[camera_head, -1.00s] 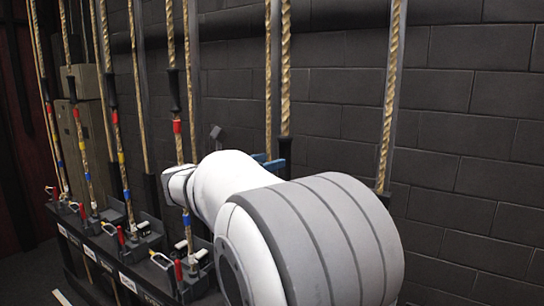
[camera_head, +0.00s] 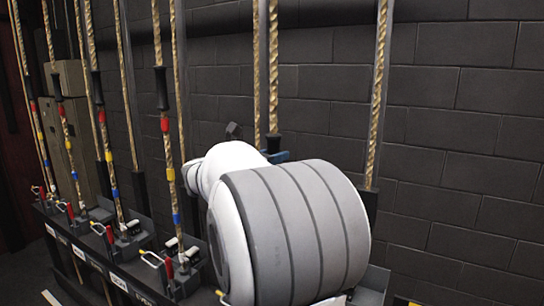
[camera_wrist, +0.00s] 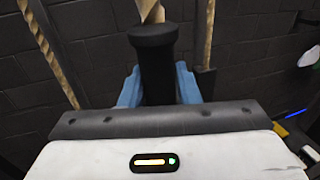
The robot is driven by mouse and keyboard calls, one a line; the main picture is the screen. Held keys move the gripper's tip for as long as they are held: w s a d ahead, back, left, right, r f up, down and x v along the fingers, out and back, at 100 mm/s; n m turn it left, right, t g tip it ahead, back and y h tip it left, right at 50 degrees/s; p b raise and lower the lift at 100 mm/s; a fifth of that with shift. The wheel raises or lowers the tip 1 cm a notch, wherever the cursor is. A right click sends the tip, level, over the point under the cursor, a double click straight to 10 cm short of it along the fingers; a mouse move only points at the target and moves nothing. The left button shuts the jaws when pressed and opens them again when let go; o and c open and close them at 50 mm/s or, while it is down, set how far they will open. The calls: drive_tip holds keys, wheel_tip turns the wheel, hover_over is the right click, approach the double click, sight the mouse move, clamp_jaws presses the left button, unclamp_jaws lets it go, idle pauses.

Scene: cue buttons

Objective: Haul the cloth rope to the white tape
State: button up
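A tan twisted rope (camera_head: 273,65) hangs in front of the wall, with a black sleeve (camera_head: 273,143) on it. In the wrist view, the rope (camera_wrist: 151,10) enters the top of this upright sleeve (camera_wrist: 155,70). My gripper (camera_wrist: 158,88) has its blue fingers on either side of the sleeve; I cannot tell whether they press on it. In the head view, the fingers (camera_head: 277,156) show just below the sleeve, partly behind my arm. The rope lower down is hidden by my arm. No white tape shows clearly on this rope.
Several ropes hang at the left, with red (camera_head: 164,124), yellow and blue tape bands. A row of rope locks (camera_head: 178,265) with red handles runs along the bottom. Another rope (camera_head: 377,110) hangs at the right. The dark block wall (camera_head: 460,150) stands close behind.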

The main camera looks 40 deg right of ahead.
sight(271, 86)
clamp_jaws()
wheel_tip(271, 86, up, 17)
drive_tip(key=p, duration=1.1)
drive_tip(key=shift+r+p, duration=0.1)
drive_tip(key=shift+p, duration=0.3)
drive_tip(key=shift+o, duration=2.3)
unclamp_jaws()
drive_tip(key=shift+a, duration=0.1)
